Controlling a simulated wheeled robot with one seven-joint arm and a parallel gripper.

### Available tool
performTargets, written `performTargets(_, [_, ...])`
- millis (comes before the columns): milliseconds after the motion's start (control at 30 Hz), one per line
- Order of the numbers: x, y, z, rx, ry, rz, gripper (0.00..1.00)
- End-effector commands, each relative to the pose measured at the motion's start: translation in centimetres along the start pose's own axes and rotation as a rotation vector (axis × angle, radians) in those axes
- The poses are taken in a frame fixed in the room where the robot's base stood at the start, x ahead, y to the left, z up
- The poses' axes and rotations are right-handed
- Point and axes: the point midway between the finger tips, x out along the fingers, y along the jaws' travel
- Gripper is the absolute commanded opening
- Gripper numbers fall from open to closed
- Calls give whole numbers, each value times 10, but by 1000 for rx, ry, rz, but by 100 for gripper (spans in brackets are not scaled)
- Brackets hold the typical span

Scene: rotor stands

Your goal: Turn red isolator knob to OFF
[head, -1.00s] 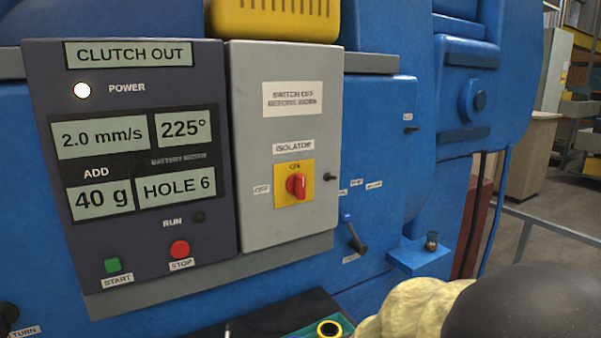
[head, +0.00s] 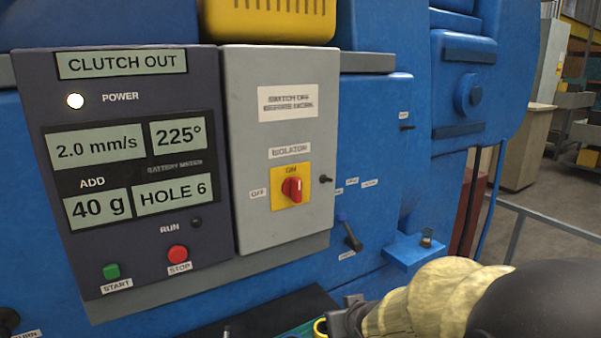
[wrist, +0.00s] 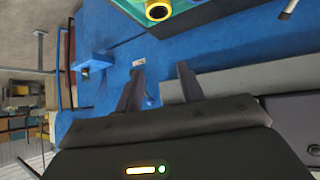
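The red isolator knob (head: 292,189) sits on a yellow plate (head: 277,203) on the front of a grey isolator box (head: 252,130). Its grip looks upright, toward the ON mark above it. The OFF label (head: 258,194) is to the left of the plate. In the head view only a dark part of my gripper shows at the bottom edge, below and right of the knob. In the wrist view my gripper (wrist: 160,70) has its two fingers apart with nothing between them. The knob is not visible in the wrist view.
A control panel (head: 30,110) with displays, a green start button (head: 111,271) and a red stop button (head: 177,254) is left of the box. A green tray (wrist: 195,12) lies near my gripper.

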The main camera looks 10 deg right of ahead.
Motion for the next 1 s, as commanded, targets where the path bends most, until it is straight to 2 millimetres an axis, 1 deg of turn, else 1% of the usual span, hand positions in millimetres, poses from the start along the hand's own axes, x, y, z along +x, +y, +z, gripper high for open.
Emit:
performTargets(33, [-13, 7, -30, -1, 91, -8, 38])
performTargets(67, [-18, 10, -45, -4, 146, -17, 38])
performTargets(100, [-26, 13, -64, -8, 219, -33, 38])
performTargets(167, [-41, 17, -92, -15, 324, -66, 38])
performTargets(200, [-52, 18, -109, -21, 391, -91, 38])
performTargets(267, [-70, 19, -132, -31, 485, -138, 38])
performTargets(300, [-83, 18, -146, -40, 541, -172, 38])
performTargets(400, [-111, 15, -170, -59, 652, -258, 38])
performTargets(500, [-130, 11, -181, -74, 716, -323, 38])
performTargets(600, [-137, 9, -184, -81, 742, -354, 38])
performTargets(1000, [-135, 7, -186, -82, 743, -358, 38])
